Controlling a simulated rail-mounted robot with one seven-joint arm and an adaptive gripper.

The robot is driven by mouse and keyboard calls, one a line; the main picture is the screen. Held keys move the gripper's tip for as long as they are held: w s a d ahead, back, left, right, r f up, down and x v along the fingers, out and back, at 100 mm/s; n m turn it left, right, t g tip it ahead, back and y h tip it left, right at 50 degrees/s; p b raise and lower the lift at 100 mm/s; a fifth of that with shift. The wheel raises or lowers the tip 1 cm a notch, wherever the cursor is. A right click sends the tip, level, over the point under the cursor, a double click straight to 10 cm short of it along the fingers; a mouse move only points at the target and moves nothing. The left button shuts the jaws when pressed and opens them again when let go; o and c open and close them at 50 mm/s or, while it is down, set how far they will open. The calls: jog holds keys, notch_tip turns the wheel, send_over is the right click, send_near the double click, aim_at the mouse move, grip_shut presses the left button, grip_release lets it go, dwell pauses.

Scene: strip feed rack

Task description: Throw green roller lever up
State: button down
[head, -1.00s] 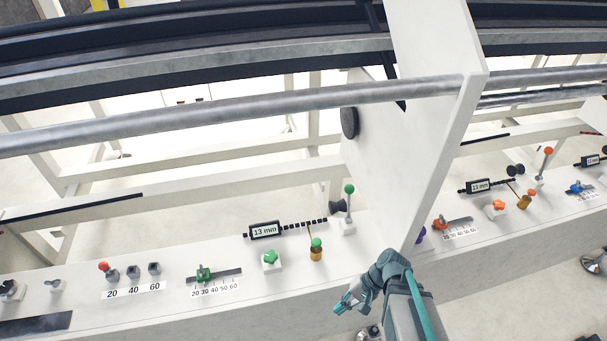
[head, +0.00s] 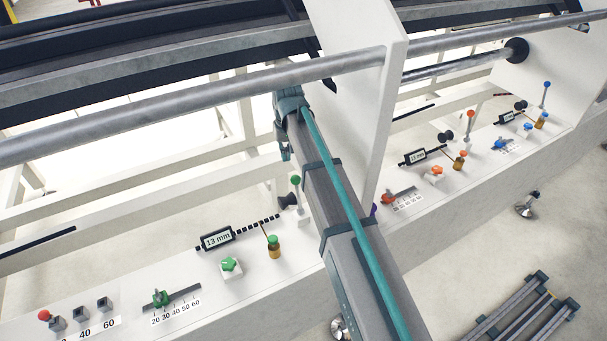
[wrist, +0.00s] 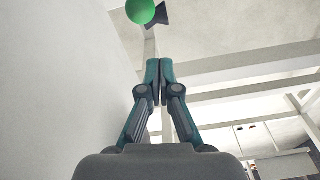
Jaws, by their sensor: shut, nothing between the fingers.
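The green roller lever has a green ball (head: 295,180) on a thin upright rod, standing on the white ledge left of the white upright panel. My gripper (head: 286,157) is shut and empty, just above the ball in the head view. In the wrist view my gripper's fingertips (wrist: 159,66) are together, and the green ball (wrist: 140,11) shows beyond them, slightly left at the top edge. No contact between fingers and ball shows.
The white panel (head: 352,75) stands close right of my gripper, and a grey pipe (head: 190,102) runs across near it. A 13 mm display (head: 217,239), a green star knob (head: 230,266), a green-topped valve (head: 274,245) and a green slider (head: 160,298) sit to the left.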

notch_tip(320, 180, down, 7)
jog(key=d+p, duration=0.2)
jog(key=p, duration=0.2)
jog(key=shift+h, duration=0.3)
dwell(0.3)
jog(key=shift+s+t, duration=0.15)
jog(key=shift+t, duration=0.15)
